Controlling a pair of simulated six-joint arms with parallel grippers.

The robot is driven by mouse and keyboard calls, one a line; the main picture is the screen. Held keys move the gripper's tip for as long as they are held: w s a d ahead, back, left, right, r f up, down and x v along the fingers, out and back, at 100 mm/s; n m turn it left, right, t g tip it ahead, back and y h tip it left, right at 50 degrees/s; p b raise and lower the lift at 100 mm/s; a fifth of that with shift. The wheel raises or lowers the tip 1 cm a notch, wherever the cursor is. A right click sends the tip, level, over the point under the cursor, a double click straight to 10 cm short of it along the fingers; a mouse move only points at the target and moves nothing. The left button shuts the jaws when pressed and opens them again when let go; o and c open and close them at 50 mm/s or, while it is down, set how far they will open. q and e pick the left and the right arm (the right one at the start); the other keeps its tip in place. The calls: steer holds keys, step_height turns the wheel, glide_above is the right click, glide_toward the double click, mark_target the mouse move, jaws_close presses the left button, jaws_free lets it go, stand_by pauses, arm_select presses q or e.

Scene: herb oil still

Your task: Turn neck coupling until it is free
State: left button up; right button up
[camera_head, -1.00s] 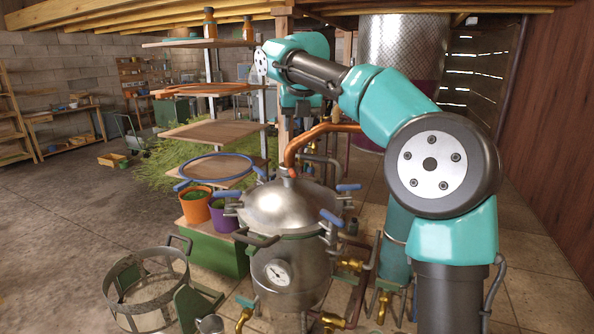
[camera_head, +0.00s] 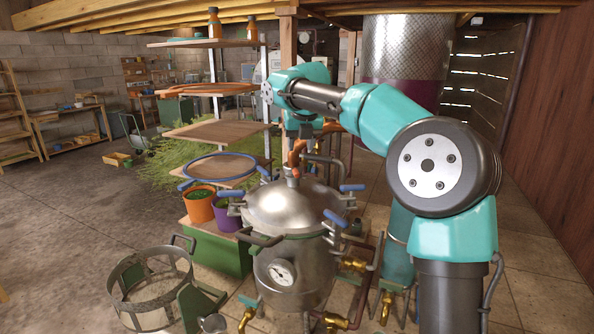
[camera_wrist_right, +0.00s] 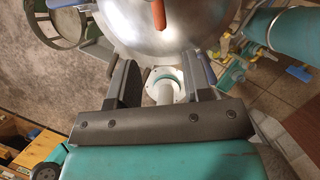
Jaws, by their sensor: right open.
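The neck coupling is a small fitting (camera_head: 292,181) on top of the steel still lid (camera_head: 279,207). A copper pipe (camera_head: 295,160) rises from it and bends away to the right, partly hidden behind my gripper. My right gripper (camera_head: 299,130) points down just above the fitting, beside the pipe. In the right wrist view its two fingers (camera_wrist_right: 160,72) are apart with nothing gripped. The rounded lid (camera_wrist_right: 190,30) and a short copper length (camera_wrist_right: 158,14) lie beyond them. Contact with the pipe cannot be told. My left gripper is not in view.
Blue-handled clamps (camera_head: 334,217) ring the lid. A pressure gauge (camera_head: 281,272) and brass valves (camera_head: 354,265) are on the still. An empty metal basket (camera_head: 150,290) stands front left. Orange (camera_head: 198,208) and purple pots (camera_head: 226,217) stand behind. The floor at left is mostly clear.

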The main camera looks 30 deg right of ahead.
mark_target(297, 171)
steer(key=x, duration=1)
steer(key=shift+w+f, duration=0.1)
steer(key=shift+f, duration=0.15)
jaws_close()
